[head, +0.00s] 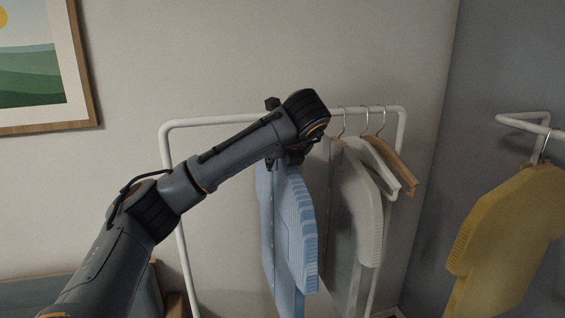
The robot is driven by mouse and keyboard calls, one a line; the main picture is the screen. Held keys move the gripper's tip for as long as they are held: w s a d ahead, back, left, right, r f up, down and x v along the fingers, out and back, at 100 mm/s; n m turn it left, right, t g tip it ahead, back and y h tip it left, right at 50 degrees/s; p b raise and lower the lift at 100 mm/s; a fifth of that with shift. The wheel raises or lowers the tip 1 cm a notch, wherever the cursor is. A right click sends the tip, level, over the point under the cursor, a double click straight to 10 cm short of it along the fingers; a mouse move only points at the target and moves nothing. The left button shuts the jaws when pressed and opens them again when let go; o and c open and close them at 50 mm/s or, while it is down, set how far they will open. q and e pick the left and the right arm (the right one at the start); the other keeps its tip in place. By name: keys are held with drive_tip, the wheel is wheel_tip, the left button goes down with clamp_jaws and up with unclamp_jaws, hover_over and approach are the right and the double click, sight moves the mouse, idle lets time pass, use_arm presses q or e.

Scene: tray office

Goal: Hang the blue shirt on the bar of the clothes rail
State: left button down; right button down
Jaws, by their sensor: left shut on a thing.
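The blue shirt (287,225) hangs upright under my left gripper (290,158), to the left of a grey shirt. The left gripper is shut on it near its top. My wrist and forearm hide the gripper's fingers, the shirt's hanger and hook, and part of the bar. I cannot tell whether the hook touches the bar. The white clothes rail (215,121) stands against the wall, with its bar running left to right behind my arm. My right gripper is not in view.
A grey shirt (355,195), a pale hanger (378,165) and a wooden hanger (398,168) hang toward the bar's right end. A yellow shirt (510,240) hangs on a white wall rail (520,122) at right. A framed picture (88,75) is at upper left. The bar's left part is bare.

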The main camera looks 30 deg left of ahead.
use_arm(q)
drive_tip(key=w+a+f+p, duration=0.1)
drive_tip(key=w+a+f, duration=0.1)
drive_tip(key=w+a, duration=0.2)
drive_tip(key=shift+a+f, duration=0.2)
drive_tip(key=shift+f, duration=0.15)
idle(0.5)
idle(0.3)
drive_tip(key=c, duration=0.9)
unclamp_jaws()
drive_tip(key=shift+s, duration=0.1)
drive_tip(key=shift+c, duration=0.2)
drive_tip(key=v, duration=1.2)
drive_tip(key=shift+s, duration=0.1)
